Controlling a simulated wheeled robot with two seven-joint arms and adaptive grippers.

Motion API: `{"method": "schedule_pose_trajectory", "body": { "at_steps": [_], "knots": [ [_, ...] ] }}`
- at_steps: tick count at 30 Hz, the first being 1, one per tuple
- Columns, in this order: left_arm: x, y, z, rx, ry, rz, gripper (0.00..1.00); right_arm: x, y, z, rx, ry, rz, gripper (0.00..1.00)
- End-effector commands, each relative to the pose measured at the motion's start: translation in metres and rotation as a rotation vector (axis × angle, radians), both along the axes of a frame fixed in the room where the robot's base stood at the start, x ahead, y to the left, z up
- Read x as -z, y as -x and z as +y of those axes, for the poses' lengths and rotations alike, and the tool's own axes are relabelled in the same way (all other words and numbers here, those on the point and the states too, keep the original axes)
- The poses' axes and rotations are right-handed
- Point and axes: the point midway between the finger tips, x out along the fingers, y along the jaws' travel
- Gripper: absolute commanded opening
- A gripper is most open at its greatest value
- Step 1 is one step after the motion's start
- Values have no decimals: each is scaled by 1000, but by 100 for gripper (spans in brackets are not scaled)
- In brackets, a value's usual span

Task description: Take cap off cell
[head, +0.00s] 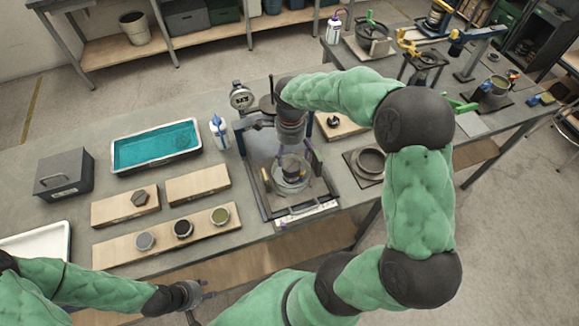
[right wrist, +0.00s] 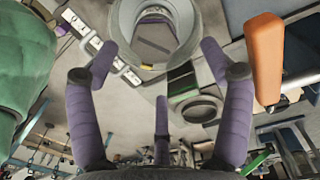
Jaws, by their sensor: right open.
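A clear round cell (head: 291,184) stands in the load frame on the bench, with a dark part at its top. Its cap cannot be told apart clearly in the head view. My right gripper (head: 290,152) is above the cell, pointing down. In the right wrist view my right gripper's purple fingers (right wrist: 160,75) are spread, with nothing between them. A grey ring with a dark square centre (right wrist: 155,35) lies ahead of them; I cannot tell if it is the cap. My left gripper (head: 198,297) hangs empty in front of the bench; its opening is unclear.
Frame uprights rise close around the cell. A blue-white bottle (head: 219,132) and a teal tray (head: 156,147) are to the left. Wooden blocks (head: 198,184) lie in front of the tray. A dark ring fixture (head: 370,162) is to the right.

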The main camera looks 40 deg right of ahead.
Motion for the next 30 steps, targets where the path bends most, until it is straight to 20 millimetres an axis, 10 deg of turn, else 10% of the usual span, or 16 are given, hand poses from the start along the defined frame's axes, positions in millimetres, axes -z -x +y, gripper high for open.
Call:
{"method": "schedule_pose_trajectory", "body": {
  "at_steps": [21, 30],
  "knots": [
    [9, 0, 0, 0, 0, -1, 40, 52, 6, 5, 0, 0, -1, 80],
    [9, 0, 0, 0, 0, -1, 40, 53, 7, 5, -1, -1, 1, 7]
  ]
}}
